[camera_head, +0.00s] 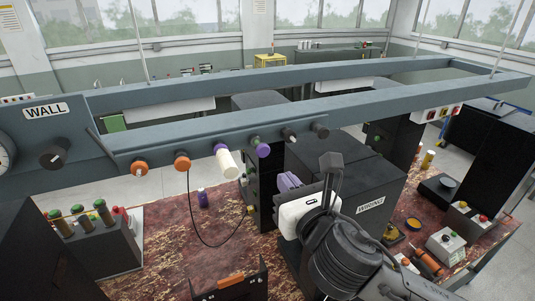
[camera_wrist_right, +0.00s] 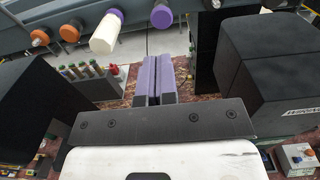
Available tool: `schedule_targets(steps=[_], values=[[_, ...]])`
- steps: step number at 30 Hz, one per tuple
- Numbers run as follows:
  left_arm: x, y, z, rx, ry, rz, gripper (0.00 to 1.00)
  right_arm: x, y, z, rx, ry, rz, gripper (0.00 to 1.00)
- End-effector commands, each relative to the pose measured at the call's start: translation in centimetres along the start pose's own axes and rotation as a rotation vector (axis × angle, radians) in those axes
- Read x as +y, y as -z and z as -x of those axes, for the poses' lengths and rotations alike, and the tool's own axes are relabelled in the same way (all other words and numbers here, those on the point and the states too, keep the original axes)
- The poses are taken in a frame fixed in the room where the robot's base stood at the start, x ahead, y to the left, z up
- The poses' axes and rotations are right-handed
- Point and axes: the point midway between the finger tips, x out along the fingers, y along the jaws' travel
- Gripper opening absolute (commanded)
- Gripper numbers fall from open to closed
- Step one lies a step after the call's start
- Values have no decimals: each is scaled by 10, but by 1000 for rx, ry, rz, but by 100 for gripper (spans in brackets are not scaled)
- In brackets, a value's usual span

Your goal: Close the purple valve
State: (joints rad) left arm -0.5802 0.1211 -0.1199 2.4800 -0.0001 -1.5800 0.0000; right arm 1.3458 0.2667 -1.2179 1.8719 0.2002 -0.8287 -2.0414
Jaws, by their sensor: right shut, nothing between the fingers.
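A row of round knobs sticks out from the grey-blue beam. One purple knob (camera_head: 262,150) is right of the white cylinder (camera_head: 228,163), whose base has a purple collar (camera_head: 220,148). I cannot tell for sure which is the purple valve. In the right wrist view the purple knob (camera_wrist_right: 161,16) is at the top, just above the fingers, and the white cylinder (camera_wrist_right: 105,36) is to its left. My right gripper (camera_head: 289,182), with purple fingers, is shut and empty, below and right of the purple knob and apart from it. It also shows in the right wrist view (camera_wrist_right: 152,80). My left gripper is out of view.
Two orange knobs (camera_head: 182,162) are to the left and dark knobs (camera_head: 320,130) to the right. A black WIRING cabinet (camera_head: 345,180) stands close behind the right gripper. A dark cable hangs below the beam. Green-topped cylinders (camera_head: 103,210) stand at lower left.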

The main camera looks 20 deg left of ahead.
Motion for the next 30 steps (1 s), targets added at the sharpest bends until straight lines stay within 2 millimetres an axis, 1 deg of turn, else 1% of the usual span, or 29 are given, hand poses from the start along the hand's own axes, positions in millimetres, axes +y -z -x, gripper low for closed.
schedule_targets(steps=[1,6,9,13,18,21,30], values=[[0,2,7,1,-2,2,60,0,-3,-11,2,1,-3,0],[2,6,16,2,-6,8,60,0,-3,-43,2,2,-3,0],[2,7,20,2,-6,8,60,0,-2,-58,2,1,-5,0],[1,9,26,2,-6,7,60,1,-2,-74,1,0,-3,0],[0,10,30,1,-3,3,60,1,-1,-86,0,0,-2,0],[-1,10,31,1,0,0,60,0,0,-90,1,1,-2,0],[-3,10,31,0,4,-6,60,0,0,-92,0,0,-2,0]])
